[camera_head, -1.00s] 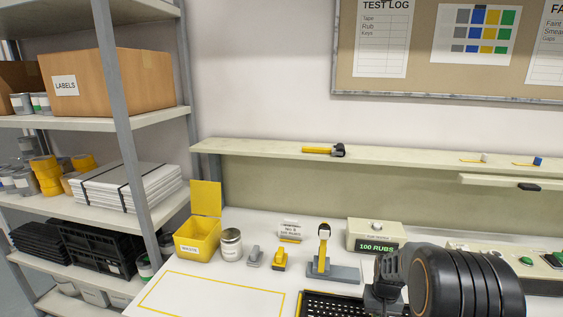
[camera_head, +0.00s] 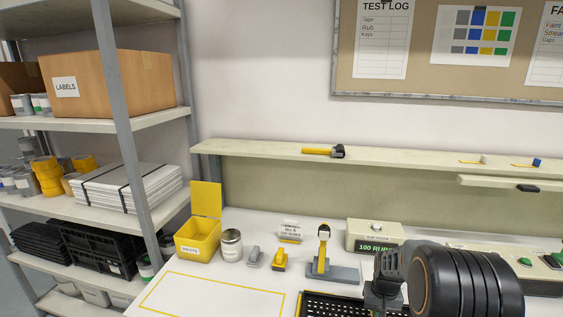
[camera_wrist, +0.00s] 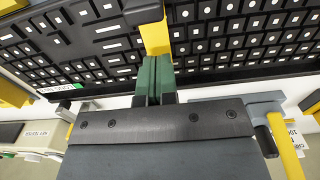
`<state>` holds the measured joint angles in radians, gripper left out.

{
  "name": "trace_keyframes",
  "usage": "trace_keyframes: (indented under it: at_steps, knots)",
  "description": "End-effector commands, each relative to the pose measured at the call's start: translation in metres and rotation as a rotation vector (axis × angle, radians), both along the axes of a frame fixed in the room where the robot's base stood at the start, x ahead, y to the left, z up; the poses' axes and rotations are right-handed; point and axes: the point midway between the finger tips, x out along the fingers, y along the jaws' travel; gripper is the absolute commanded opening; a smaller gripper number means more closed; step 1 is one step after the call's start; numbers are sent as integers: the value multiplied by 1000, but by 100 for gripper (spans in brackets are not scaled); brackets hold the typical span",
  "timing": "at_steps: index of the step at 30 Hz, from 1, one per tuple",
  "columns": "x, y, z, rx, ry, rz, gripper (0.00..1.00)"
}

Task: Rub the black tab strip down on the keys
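In the wrist view, the strip (camera_wrist: 154,38) is yellow with a black block-like tab (camera_wrist: 143,11) at its far end. It lies across the dark keyboard (camera_wrist: 225,45), which has rows of black keys with white marks. My gripper (camera_wrist: 154,62) has green finger pads set together with only a thin line between them. The fingertips are over the near end of the yellow strip, and the black tab is beyond them. I cannot tell whether the tips touch the strip.
A rub counter (camera_head: 375,235) and a grey stand with an upright yellow tool (camera_head: 323,250) are behind the keyboard. A yellow waste bin (camera_head: 197,238) and a can (camera_head: 231,245) stand further left. A yellow-outlined area (camera_head: 215,297) of the bench is empty.

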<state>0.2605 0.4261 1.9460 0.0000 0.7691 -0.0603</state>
Motion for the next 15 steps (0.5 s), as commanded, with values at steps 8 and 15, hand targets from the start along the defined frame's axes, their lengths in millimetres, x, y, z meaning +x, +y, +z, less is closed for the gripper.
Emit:
trace_keyframes:
  at_steps: [8,15]
  knots:
    - [14,-3,0,0,0,0,0]
    - [20,-4,0,0,1,0,0]
